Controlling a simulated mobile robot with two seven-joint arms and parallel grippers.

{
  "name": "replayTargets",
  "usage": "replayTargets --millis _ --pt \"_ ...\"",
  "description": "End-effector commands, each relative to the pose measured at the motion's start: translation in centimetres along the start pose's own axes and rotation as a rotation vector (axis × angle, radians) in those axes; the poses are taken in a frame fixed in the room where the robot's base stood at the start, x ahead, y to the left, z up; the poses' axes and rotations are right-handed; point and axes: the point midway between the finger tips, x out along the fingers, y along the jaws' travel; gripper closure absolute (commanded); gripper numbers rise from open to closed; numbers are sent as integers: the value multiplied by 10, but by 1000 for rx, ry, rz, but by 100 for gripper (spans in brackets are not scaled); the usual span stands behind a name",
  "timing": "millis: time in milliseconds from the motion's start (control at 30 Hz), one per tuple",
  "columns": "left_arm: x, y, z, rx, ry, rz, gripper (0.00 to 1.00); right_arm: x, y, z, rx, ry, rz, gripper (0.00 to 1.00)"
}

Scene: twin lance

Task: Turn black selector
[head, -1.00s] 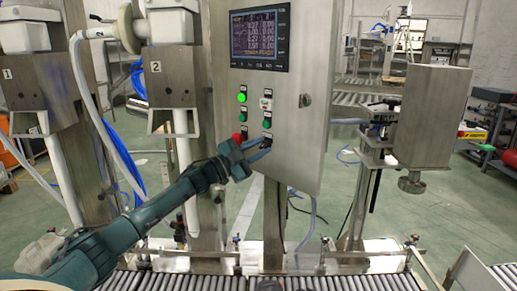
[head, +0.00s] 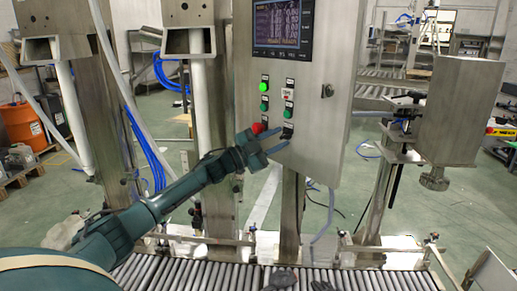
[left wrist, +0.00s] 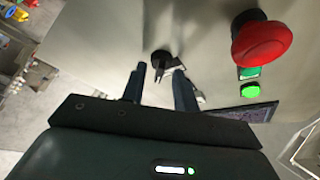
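The black selector (head: 287,131) sits low on the steel control cabinet, right of a red mushroom button (head: 258,128). In the left wrist view the black selector (left wrist: 161,60) shows just past and between the fingertips. My left gripper (head: 277,141) is at the selector with its fingers apart. In the left wrist view the left gripper (left wrist: 160,78) is open, one finger on each side of the selector's line. I cannot tell whether a finger touches it. Dark shapes (head: 284,279) at the bottom edge may be my right gripper; its fingers are not clear.
The red button (left wrist: 262,41) bulges out close to the right finger in the left wrist view. A lit green button (head: 264,87) and a screen (head: 284,28) are higher on the cabinet (head: 323,130). A roller conveyor (head: 220,272) runs below.

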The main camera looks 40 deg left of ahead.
Motion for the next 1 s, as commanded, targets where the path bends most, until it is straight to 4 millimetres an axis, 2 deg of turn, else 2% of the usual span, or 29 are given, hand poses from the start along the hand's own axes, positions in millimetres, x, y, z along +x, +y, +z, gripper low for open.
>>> replayTargets --millis 300,500,733,1000 --pt "-63 4 3 1 -5 6 70 6 -3 4 13 21 -14 64" --pt "-96 3 2 1 -3 6 70 9 -3 10 30 23 -17 64" --pt "-117 2 1 0 -2 3 70 11 -3 10 53 30 -14 64" --pt "-122 0 -1 2 1 2 70 11 -2 8 58 35 -12 64"
